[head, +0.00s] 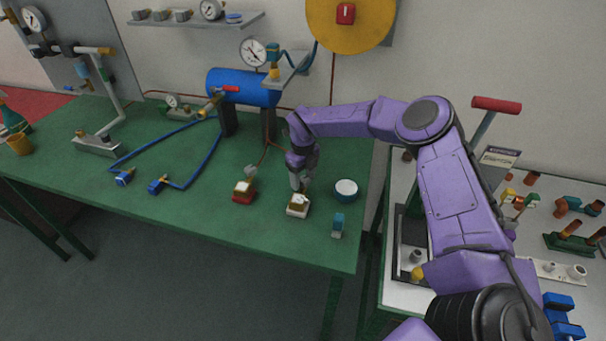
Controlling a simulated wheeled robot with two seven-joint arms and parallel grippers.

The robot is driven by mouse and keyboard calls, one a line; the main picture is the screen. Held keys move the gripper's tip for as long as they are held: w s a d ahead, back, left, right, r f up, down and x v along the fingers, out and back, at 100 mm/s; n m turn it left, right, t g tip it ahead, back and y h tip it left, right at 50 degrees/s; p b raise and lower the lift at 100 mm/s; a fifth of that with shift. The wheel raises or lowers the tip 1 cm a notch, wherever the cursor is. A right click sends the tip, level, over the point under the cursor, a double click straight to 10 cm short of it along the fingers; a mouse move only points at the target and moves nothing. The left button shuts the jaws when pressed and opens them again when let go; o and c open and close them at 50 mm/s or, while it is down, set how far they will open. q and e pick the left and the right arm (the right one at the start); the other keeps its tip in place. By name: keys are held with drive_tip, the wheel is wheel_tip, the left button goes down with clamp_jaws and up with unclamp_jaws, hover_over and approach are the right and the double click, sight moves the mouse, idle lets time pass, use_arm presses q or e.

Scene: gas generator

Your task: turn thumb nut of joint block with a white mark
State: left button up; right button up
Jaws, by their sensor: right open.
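A small joint block with a white base (297,210) and a brass-coloured top stands on the green table near its front right part. A second small block with a red base (243,196) and a pale top stands to its left. My right gripper (300,187) points down directly over the white block, with its fingertips at or just above the brass top. It is open; whether the fingers touch the nut is too small to tell. The fingers partly hide the top of the white block. My left gripper is not in view.
A white-topped blue round container (346,190) and a small teal block (338,225) stand right of the white block. A blue tank (243,88) and blue hose lie behind and left. The green table (200,215) is clear at front left. A cluttered grey bench stands right.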

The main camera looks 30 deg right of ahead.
drive_tip(key=shift+w+d+f, duration=0.1)
drive_tip(key=shift+w+f, duration=0.1)
drive_tip(key=shift+w, duration=0.2)
drive_tip(key=c, duration=0.4)
drive_tip(key=shift+s+r, duration=0.2)
drive_tip(key=shift+s, duration=0.1)
drive_tip(key=c, duration=0.6)
drive_tip(key=shift+s+r, duration=0.1)
drive_tip(key=shift+s, duration=0.05)
drive_tip(key=shift+c, duration=0.2)
drive_tip(key=shift+d, duration=0.1)
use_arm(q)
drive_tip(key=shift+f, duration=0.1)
